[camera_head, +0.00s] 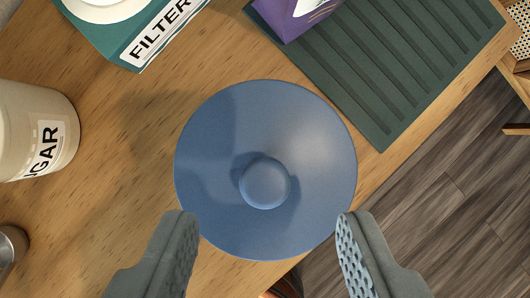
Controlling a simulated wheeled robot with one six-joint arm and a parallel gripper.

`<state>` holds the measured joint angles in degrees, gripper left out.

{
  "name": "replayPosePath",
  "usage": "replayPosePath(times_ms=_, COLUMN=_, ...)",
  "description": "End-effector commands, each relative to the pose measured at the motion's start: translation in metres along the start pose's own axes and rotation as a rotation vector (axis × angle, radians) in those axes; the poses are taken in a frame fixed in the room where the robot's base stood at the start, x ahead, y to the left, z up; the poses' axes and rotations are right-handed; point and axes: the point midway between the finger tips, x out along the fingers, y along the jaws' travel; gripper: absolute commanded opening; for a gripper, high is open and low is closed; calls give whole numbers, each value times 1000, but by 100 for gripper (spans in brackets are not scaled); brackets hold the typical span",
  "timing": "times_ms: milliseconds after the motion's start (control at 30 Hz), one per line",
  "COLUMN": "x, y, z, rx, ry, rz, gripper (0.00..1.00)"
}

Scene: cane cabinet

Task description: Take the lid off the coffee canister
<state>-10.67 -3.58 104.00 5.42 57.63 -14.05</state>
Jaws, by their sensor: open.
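A round blue lid (215,150) with a small round knob (265,183) at its middle is seen from above, in the middle of the view. The body of the coffee canister is hidden beneath it. My gripper (262,240) is open, with one finger on each side of the lid's lower part. The fingers are spread wider than the knob, and the knob lies above the line between the fingertips in the picture. Nothing is between the fingers except the view of the lid. I cannot tell how high the fingers are above the lid.
A cream sugar canister (35,130) stands at the left, with a metal object (10,245) below it. A green filter box (125,35) and a purple package (290,15) on a ribbed dark green mat (390,60) are at the top. The wooden counter's (130,180) edge runs along the right.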

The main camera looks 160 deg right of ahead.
Motion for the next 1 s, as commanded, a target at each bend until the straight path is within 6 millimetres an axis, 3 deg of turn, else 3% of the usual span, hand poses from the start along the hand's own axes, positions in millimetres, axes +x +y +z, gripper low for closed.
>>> replayPosePath(times_ms=300, x=40, y=-1, z=2, rx=0, ry=-1, rz=0, gripper=48)
replayPosePath(times_ms=567, x=43, y=-1, z=2, rx=0, ry=0, rz=0, gripper=48)
replayPosePath(times_ms=800, x=43, y=-1, z=2, rx=0, ry=0, rz=0, gripper=1)
replayPosePath(times_ms=1000, x=43, y=-1, z=2, rx=0, ry=0, rz=0, gripper=0)
